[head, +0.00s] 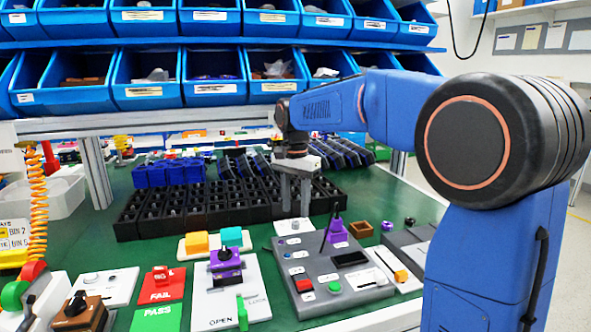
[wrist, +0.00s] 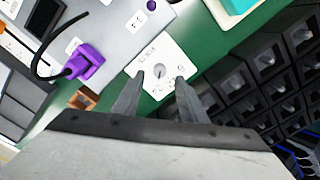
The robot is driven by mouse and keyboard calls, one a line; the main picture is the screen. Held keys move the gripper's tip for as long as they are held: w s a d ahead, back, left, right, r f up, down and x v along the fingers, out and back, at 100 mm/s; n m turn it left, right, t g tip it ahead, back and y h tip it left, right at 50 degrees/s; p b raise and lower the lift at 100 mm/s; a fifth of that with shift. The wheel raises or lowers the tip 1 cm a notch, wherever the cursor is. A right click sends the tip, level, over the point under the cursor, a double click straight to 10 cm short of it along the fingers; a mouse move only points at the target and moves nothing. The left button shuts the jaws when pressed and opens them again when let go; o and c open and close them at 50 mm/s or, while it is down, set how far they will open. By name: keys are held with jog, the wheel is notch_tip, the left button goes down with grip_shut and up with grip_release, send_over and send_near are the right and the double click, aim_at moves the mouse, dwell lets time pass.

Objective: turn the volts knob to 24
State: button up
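A small white plate (wrist: 150,62) with a small grey round knob (wrist: 160,71) lies on the green bench in the wrist view. I take it for the volts plate, but its print is too small to read, so the knob's setting cannot be told. In the head view the plate (head: 284,227) sits behind the grey panel. My gripper (wrist: 160,76) is open and empty, pointing down, with one fingertip on each side of the knob in the picture. Whether the fingertips touch it cannot be told. In the head view my gripper (head: 295,212) is just above the plate.
A grey panel (head: 345,298) with buttons and a purple plug (head: 337,232) on a black cable lies in front of the plate. Black bins (head: 225,208) stand close behind. Yellow and teal blocks (head: 231,237) are to the left.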

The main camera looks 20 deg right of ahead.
aim_at(296, 223)
notch_tip(296, 223, up, 13)
dwell(0.4)
jog(key=shift+r, duration=0.1)
